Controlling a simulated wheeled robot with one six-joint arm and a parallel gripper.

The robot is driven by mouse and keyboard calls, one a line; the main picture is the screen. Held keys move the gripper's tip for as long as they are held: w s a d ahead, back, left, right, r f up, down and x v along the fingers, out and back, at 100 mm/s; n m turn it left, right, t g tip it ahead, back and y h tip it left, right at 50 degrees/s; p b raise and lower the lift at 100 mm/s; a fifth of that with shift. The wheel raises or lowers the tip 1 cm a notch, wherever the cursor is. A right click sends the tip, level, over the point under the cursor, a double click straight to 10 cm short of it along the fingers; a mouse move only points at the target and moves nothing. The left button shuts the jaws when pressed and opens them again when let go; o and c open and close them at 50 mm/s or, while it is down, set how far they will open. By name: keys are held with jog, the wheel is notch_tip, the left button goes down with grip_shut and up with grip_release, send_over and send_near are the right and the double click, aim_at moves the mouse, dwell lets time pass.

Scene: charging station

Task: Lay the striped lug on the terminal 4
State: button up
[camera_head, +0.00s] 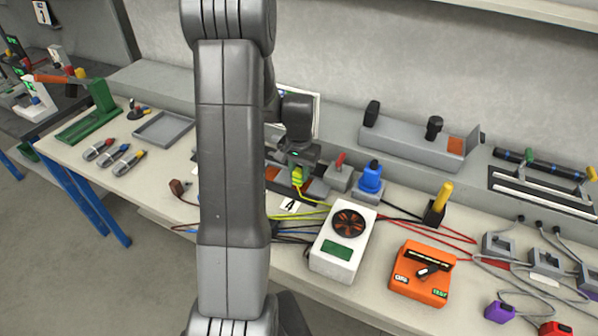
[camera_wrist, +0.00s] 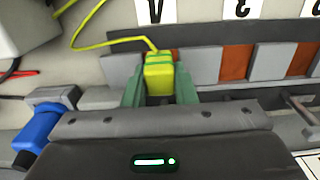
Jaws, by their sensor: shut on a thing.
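The striped lug (camera_wrist: 159,75), yellow-green with a yellow cable, is between the fingers of my gripper (camera_wrist: 160,88), which is shut on it. In the head view the lug (camera_head: 297,176) hangs under my gripper (camera_head: 298,166) over the terminal row. The label 4 (camera_wrist: 155,11) appears upside down in the wrist view, and its card (camera_head: 291,206) lies in front of the row. The lug is in line with this label. A sliver of copper of terminal 4 (camera_wrist: 175,53) shows beside the lug; the rest is hidden. I cannot tell whether lug and terminal touch.
Grey dividers (camera_wrist: 203,65) stand between the copper terminals (camera_wrist: 237,62). A blue-topped device (camera_head: 370,178) stands right of the row. A white fan box (camera_head: 343,243) and several loose cables lie in front. My arm covers the bench's left middle.

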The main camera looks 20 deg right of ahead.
aim_at(299, 179)
jog(key=shift+f+b, duration=1.25)
jog(key=shift+f, duration=0.4)
jog(key=o, duration=1)
jog(key=shift+o, duration=0.2)
jog(key=shift+r, duration=0.1)
notch_tip(299, 179, up, 14)
jog(key=shift+f, duration=0.1)
jog(key=shift+f, duration=0.1)
notch_tip(299, 179, down, 14)
jog(key=shift+r, duration=0.25)
jog(key=shift+r+p, duration=0.4)
jog(key=shift+p, duration=0.05)
